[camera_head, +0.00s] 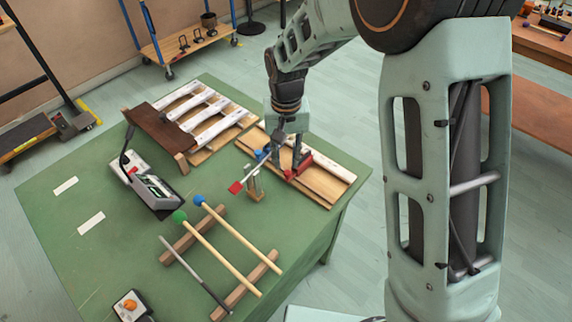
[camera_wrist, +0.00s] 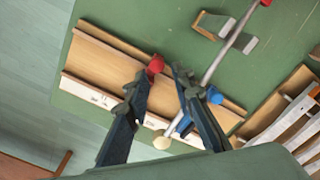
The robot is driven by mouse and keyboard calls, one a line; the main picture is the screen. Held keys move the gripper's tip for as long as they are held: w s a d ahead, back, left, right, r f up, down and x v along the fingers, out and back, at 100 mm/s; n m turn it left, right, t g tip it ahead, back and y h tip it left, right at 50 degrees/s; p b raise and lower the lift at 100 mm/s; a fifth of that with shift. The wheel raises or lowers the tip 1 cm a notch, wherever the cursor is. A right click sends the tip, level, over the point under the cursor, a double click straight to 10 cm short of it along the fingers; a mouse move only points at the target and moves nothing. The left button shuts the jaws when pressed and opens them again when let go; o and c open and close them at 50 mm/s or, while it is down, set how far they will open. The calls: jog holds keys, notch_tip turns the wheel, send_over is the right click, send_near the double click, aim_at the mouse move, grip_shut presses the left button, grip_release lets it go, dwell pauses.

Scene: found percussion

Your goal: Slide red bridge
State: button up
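The red bridge (camera_head: 303,163) sits on a light wooden board (camera_head: 326,187) near the far right edge of the green table. In the wrist view the red bridge (camera_wrist: 155,66) shows just past the tip of one finger, partly hidden by it. My gripper (camera_head: 287,168) points down over the board, its fingers apart on either side of a gap. In the wrist view my gripper (camera_wrist: 164,74) is also open. The bridge lies close to one fingertip; I cannot tell whether they touch. Blue pieces (camera_wrist: 214,95) are beside the other finger.
A red-headed mallet (camera_head: 236,187) rests across a small wooden stand beside the board. A frame with white bars (camera_head: 208,118) stands behind. A grey device (camera_head: 152,189) and several mallets on wooden rails (camera_head: 246,285) lie nearer. Bare green table (camera_head: 105,255) shows at left.

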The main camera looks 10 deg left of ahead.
notch_tip(320, 180, up, 8)
jog(key=shift+r, duration=0.2)
dwell(0.4)
